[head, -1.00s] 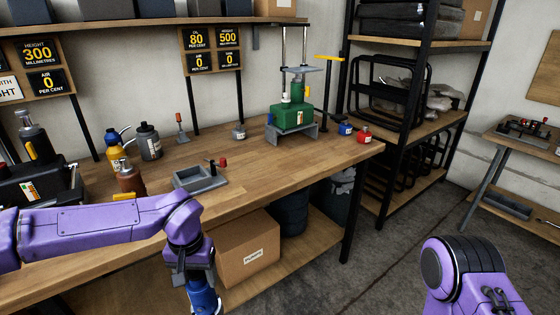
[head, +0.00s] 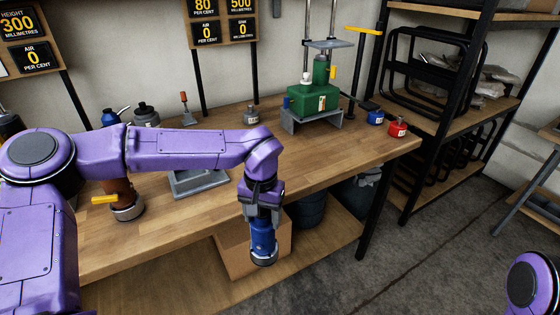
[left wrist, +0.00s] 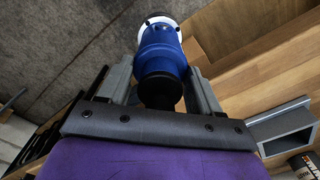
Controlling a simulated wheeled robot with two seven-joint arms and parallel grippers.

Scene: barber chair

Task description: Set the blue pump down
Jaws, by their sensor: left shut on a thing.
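The blue pump (head: 263,240) hangs upright below my left gripper (head: 262,212), in front of the workbench's front edge. My left gripper is shut on the pump near its dark upper end. In the left wrist view the blue pump (left wrist: 162,50) sits between the two grey fingers, with a white and dark end at the top of the picture. The wooden workbench top (head: 330,170) lies behind and to the right. My right gripper is not in view.
A green unit (head: 312,102) on a grey stand, a small blue item (head: 375,117) and a red item (head: 397,127) stand toward the bench's right end. A grey tray (head: 200,181) lies behind my left arm. A cardboard box (head: 235,252) is on the lower shelf. The bench's front right is clear.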

